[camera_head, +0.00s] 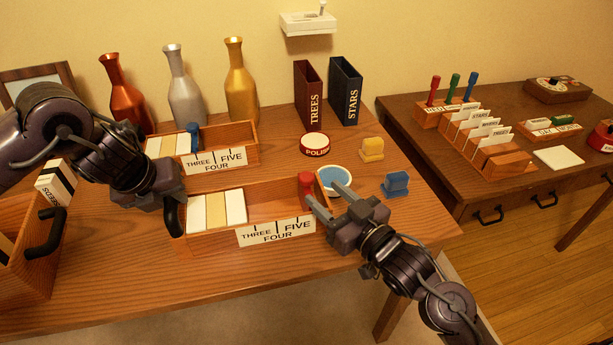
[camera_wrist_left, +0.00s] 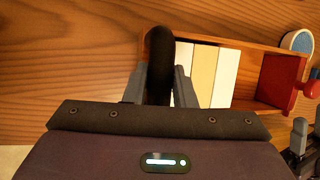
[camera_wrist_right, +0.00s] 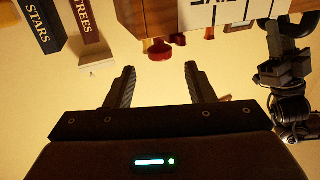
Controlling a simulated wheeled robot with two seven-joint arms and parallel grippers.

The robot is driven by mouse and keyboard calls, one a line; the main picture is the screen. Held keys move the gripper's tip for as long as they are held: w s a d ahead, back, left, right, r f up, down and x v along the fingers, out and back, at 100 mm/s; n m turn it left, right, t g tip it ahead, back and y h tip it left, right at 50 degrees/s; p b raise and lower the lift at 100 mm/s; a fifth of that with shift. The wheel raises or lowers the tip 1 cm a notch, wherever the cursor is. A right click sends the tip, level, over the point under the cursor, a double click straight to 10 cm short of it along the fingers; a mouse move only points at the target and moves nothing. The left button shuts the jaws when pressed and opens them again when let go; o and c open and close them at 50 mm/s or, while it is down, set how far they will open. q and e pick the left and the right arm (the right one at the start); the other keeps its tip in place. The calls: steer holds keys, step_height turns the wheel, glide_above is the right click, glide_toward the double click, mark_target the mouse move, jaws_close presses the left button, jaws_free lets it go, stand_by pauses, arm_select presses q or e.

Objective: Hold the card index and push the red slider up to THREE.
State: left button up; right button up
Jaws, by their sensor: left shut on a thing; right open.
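The front card index (camera_head: 282,207) is an open wooden box with white and yellow cards at its left end and a THREE, FOUR, FIVE label. Its red slider (camera_head: 305,187) stands at the right end, near FIVE; the left wrist view shows it as a red plate (camera_wrist_left: 280,82), well apart from the cards. My left gripper (camera_head: 172,195) is shut on the box's black handle (camera_wrist_left: 159,55) at the left end. My right gripper (camera_head: 326,198) is open and empty at the box's right end, beside the slider; whether a finger touches it, I cannot tell.
A similar box (camera_head: 238,142) with a blue slider (camera_head: 194,134) stands behind. A blue-topped round dish (camera_head: 334,179), a blue stamp (camera_head: 396,184), a yellow stamp (camera_head: 372,149) and a red tin (camera_head: 315,145) are close to my right gripper. Bottles stand at the back.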

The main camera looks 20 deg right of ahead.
mark_target(311, 182)
steer(key=x, duration=0.7)
steer(key=shift+w, duration=0.15)
